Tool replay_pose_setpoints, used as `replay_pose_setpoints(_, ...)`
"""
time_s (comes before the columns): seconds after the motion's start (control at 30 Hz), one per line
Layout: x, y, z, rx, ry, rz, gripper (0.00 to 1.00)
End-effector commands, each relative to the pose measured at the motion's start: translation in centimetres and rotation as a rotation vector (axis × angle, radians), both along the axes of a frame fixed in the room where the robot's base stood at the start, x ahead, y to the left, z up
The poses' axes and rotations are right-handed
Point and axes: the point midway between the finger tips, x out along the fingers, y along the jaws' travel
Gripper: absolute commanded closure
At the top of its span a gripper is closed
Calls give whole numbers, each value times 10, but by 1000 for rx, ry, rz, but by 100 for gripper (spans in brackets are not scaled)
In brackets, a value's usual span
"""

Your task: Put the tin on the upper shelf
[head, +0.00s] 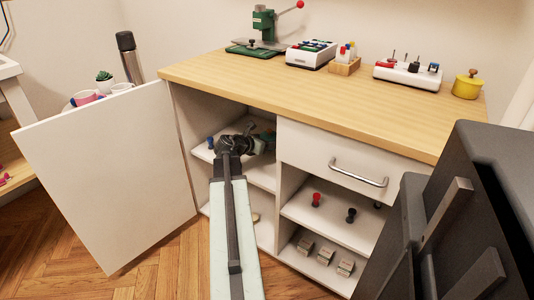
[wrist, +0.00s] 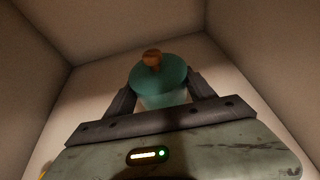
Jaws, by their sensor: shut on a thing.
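The tin (wrist: 160,78) has a teal lid with a brown knob and a paler body. It is upright between the two fingers of my gripper (wrist: 168,98), which is shut on it. In the head view my gripper (head: 258,144) is inside the open left compartment of the cabinet, over the upper shelf (head: 262,174). The tin is mostly hidden there by my arm; a small teal-green part (head: 268,137) shows. I cannot tell whether its base touches the shelf.
The white cabinet door (head: 110,175) stands wide open at left. A small blue item (head: 211,142) is at the upper shelf's left. A drawer (head: 340,160) and shelves with stamps lie right of the divider. The wooden worktop (head: 300,90) is above, with a yellow pot (head: 467,86).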

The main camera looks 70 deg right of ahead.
Motion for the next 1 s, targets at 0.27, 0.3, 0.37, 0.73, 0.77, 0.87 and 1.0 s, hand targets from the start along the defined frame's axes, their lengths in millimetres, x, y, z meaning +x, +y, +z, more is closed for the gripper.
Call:
replay_pose_setpoints(0.27,1,0,-39,0,1,1,100)
replay_pose_setpoints(0.3,1,0,-40,0,1,1,100)
replay_pose_setpoints(0.37,1,0,-37,0,1,1,100)
replay_pose_setpoints(0.73,2,1,-37,0,0,2,15)
replay_pose_setpoints(0.77,2,1,-37,0,0,2,15)
replay_pose_setpoints(0.87,2,1,-38,0,0,2,15)
replay_pose_setpoints(1.0,2,1,-37,0,0,3,15)
